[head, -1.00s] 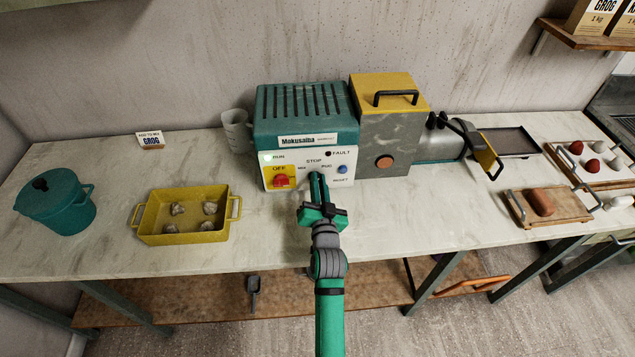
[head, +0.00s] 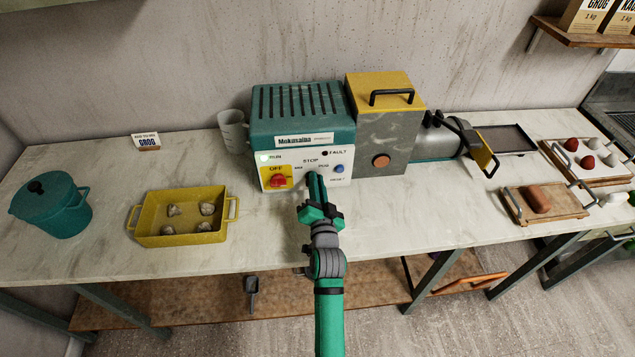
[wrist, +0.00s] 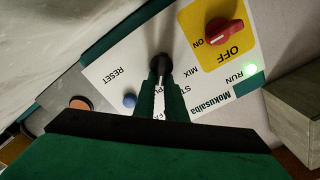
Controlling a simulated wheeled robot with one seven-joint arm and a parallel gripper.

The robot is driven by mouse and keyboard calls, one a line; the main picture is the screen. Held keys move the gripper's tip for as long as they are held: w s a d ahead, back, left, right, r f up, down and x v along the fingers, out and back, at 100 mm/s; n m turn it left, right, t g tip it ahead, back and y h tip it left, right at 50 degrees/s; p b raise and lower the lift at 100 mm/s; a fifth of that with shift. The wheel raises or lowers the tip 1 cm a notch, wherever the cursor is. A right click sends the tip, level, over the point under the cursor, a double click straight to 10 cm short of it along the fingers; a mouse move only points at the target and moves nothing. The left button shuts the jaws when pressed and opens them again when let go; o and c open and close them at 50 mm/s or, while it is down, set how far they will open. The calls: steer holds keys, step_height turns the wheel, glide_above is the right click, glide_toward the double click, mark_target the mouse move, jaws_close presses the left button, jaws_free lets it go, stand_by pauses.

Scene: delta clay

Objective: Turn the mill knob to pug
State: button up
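The mill (head: 303,128) is a teal, vented housing with a white front panel carrying OFF/ON, MIX, STOP, PUG and RESET labels. Its small black mill knob shows at my fingertips in the wrist view (wrist: 160,62); my fingers cover it in the head view. My gripper (head: 316,180) reaches the panel below the STOP label. In the wrist view its two green fingers (wrist: 161,88) are close together, with the knob between and just past their tips. They look shut on it. Which label the knob points to is hard to tell.
A red switch (head: 278,181) on a yellow plate sits left of the knob, and a blue reset button (head: 338,168) right. The green RUN lamp (wrist: 250,68) is lit. A yellow tray (head: 183,238) with clay lumps and a teal pot (head: 55,205) stand left.

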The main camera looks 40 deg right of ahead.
steer(key=o, duration=0.4)
steer(key=shift+s+d+f, duration=0.1)
steer(key=shift+d, duration=0.05)
steer(key=v, duration=1.1)
steer(key=shift+a, duration=0.25)
